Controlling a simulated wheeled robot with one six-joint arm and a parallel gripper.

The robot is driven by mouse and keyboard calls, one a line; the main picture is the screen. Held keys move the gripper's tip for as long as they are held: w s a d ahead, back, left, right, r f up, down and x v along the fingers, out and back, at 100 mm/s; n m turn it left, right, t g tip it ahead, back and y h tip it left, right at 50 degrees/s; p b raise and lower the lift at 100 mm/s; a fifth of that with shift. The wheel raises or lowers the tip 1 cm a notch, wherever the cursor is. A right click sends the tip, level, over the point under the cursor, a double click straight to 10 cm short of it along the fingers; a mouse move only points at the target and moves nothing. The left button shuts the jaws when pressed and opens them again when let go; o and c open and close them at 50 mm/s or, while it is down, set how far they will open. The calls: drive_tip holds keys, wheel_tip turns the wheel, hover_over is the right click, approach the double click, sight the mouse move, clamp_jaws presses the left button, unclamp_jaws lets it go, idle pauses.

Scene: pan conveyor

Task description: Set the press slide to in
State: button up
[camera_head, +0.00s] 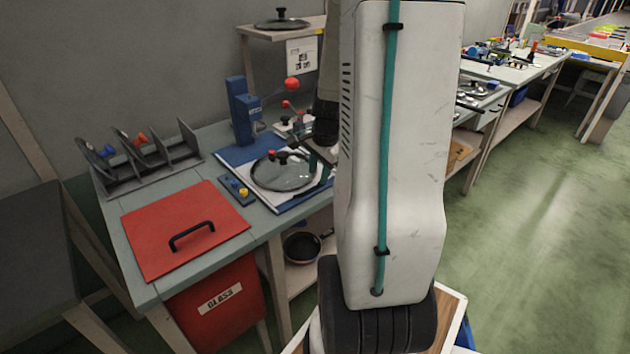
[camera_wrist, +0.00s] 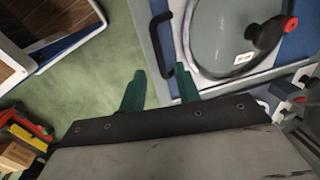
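The blue press (camera_head: 240,115) stands at the back of the bench with a red-balled lever. In front of it lies a pale, blue-edged slide board (camera_head: 300,202), out from under the press column. A round glass lid (camera_head: 270,180) with a black, red-tipped knob rests on it. In the wrist view the lid (camera_wrist: 212,45) is at the upper right, beside a black bar handle (camera_wrist: 157,45) on the slide's edge. My gripper (camera_wrist: 160,72) has its green fingers apart, with the handle's near end between them in the picture; contact cannot be told. My arm partly hides this area in the head view.
A red hatch (camera_head: 175,225) with a black handle covers the bench's left front, above a red glass bin (camera_head: 220,300). A grey rack (camera_head: 150,165) stands behind it. A small block with a yellow knob (camera_head: 243,192) sits left of the lid. Green floor is clear at right.

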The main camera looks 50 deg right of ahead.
sight(293, 170)
drive_tip(key=shift+w+f, duration=0.2)
drive_tip(key=shift+f, duration=0.85)
drive_tip(key=shift+w+f, duration=0.2)
drive_tip(key=shift+f, duration=0.8)
clamp_jaws()
drive_tip(key=w, duration=0.3)
drive_tip(key=w+d, duration=0.1)
drive_tip(key=w, duration=0.2)
drive_tip(key=w+d, duration=0.1)
drive_tip(key=w, duration=0.2)
drive_tip(key=shift+w+d, duration=0.2)
drive_tip(key=shift+w, duration=0.05)
drive_tip(key=shift+w+d+r, duration=0.1)
drive_tip(key=shift+w, duration=0.2)
unclamp_jaws()
drive_tip(key=shift+w, duration=0.15)
